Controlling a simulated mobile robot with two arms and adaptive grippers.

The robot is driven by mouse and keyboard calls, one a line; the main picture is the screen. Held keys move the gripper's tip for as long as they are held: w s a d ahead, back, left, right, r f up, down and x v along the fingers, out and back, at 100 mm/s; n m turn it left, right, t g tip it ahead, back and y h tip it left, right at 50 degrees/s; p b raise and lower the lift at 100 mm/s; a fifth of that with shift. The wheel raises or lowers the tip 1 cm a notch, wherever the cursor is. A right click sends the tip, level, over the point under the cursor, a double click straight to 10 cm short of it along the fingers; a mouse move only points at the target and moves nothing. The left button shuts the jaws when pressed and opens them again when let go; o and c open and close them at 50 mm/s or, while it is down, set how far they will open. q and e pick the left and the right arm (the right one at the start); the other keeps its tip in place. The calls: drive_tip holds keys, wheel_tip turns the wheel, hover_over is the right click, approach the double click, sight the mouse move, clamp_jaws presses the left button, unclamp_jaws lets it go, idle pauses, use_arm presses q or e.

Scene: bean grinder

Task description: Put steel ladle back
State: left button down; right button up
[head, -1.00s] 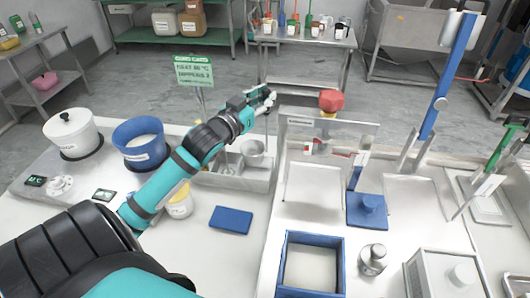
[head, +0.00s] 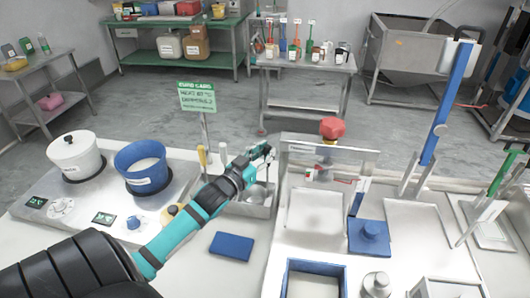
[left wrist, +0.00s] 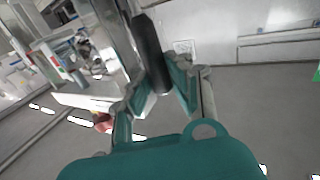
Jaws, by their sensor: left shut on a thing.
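My left gripper (head: 262,153) is above the grey metal tray (head: 236,209) at the back middle of the bench. It is shut on the steel ladle, whose thin shaft (head: 268,172) hangs below the fingers. A rounded steel bowl (head: 256,193) shows low in the tray; the arm partly hides it, and I cannot tell whether it touches the tray floor. In the left wrist view a dark upright handle (left wrist: 152,55) stands between the gripper's fingers. My right gripper is not in view.
Yellow-handled and white-handled tools (head: 202,155) stand beside the tray. A blue pot (head: 143,171) and a white pot (head: 76,158) are at left. A green card sign (head: 196,97) rises behind. A blue block (head: 231,246) lies in front; a clear panel (head: 325,160) stands right.

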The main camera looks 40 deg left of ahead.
use_arm(q)
drive_tip(key=shift+f, duration=0.1)
drive_tip(key=c, duration=1.5)
unclamp_jaws()
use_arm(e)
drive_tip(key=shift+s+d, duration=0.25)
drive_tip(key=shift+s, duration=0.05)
use_arm(q)
drive_tip(key=shift+s+d+b, duration=0.2)
drive_tip(key=shift+s+b, duration=0.35)
drive_tip(key=shift+s, duration=2.45)
drive_tip(key=shift+s+d+b, duration=0.2)
drive_tip(key=shift+s+b, duration=0.3)
drive_tip(key=shift+s, duration=2.5)
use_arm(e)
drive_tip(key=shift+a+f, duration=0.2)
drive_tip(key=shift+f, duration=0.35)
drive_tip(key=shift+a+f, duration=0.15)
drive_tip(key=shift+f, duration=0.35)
